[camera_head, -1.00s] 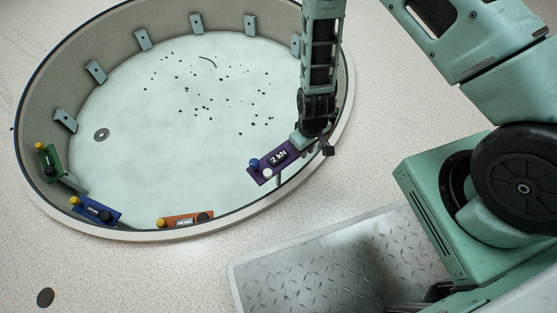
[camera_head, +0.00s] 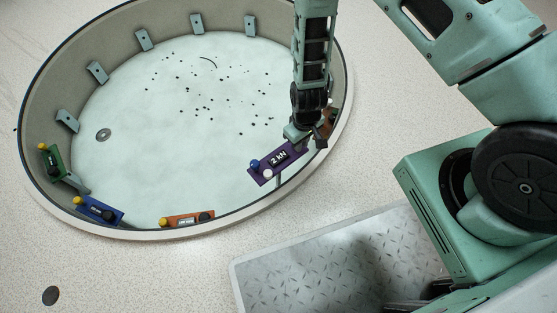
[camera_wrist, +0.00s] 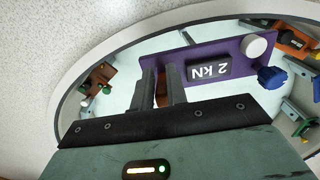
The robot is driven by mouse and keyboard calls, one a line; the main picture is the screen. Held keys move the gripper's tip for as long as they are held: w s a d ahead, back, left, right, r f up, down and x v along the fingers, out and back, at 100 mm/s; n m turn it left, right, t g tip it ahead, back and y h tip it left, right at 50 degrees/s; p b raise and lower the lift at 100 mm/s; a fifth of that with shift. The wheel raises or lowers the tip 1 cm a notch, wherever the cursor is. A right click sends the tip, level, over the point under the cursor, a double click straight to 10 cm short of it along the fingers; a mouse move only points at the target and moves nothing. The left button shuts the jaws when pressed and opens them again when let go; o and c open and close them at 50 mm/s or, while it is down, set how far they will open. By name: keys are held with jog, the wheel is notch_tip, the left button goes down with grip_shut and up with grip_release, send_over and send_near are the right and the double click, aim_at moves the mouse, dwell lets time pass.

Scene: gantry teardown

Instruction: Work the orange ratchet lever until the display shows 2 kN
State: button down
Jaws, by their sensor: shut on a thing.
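A purple panel (camera_head: 270,164) on the near right inner wall of the round basin carries a display (camera_head: 279,157) that reads 2 kN. The panel shows in the wrist view (camera_wrist: 222,48), where its display (camera_wrist: 209,69) is upside down and also reads 2 kN. A white knob (camera_wrist: 254,46) and a blue knob (camera_wrist: 272,77) sit at one end. My gripper (camera_head: 301,136) is at the panel's other end. In the wrist view its fingers (camera_wrist: 161,88) are close together over that end.
The round basin's rim (camera_head: 262,206) surrounds the work. Other panels on its wall are orange (camera_head: 177,222), blue (camera_head: 92,207) and green (camera_head: 44,165). Black specks lie on its pale floor (camera_head: 150,150). A metal plate (camera_head: 330,270) lies outside at the front.

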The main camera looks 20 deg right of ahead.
jog(key=shift+w+a+r, duration=0.1)
jog(key=shift+w+r, duration=0.05)
jog(key=shift+w, duration=0.2)
jog(key=shift+w+a, duration=0.15)
jog(key=shift+w, duration=0.25)
jog(key=c, duration=1)
grip_release()
jog(key=shift+s, duration=0.1)
jog(key=shift+s, duration=0.1)
jog(key=shift+r+p, duration=0.15)
jog(key=shift+p, duration=0.15)
notch_tip(320, 180, up, 8)
jog(key=p, duration=0.7)
jog(key=shift+f, duration=0.2)
